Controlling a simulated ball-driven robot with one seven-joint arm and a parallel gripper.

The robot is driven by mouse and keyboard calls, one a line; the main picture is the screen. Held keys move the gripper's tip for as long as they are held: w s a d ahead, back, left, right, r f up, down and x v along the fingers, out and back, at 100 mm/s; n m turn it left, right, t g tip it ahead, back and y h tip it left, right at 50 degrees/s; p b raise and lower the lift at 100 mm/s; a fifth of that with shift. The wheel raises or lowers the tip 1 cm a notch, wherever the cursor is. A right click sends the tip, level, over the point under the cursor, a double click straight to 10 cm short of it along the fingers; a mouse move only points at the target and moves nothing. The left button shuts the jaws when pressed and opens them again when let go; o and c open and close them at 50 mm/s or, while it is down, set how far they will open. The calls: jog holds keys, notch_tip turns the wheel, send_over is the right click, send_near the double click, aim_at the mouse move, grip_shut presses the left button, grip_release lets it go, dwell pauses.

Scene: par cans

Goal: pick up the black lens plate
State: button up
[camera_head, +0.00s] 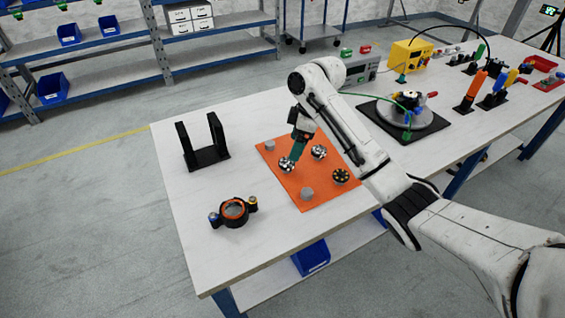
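Three small round lens plates lie on an orange mat (277,152) on the white table. One plate, black with yellowish dots (341,176), is at the mat's right edge and looks most like the black lens plate. A dark plate with whitish lenses (318,152) is near the mat's middle. A similar dark plate with whitish lenses (285,165) is at the left. My gripper (291,158), with teal fingers, points down at this left plate, its tips at or just above it. I cannot tell whether they touch it or how far the fingers are apart.
A turntable-like device (405,118) and tools are at the right. The left table edge is clear.

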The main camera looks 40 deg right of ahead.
aim_at(288, 162)
jog(key=x, duration=0.7)
jog(key=shift+w+f, duration=0.15)
jog(key=c, duration=1.1)
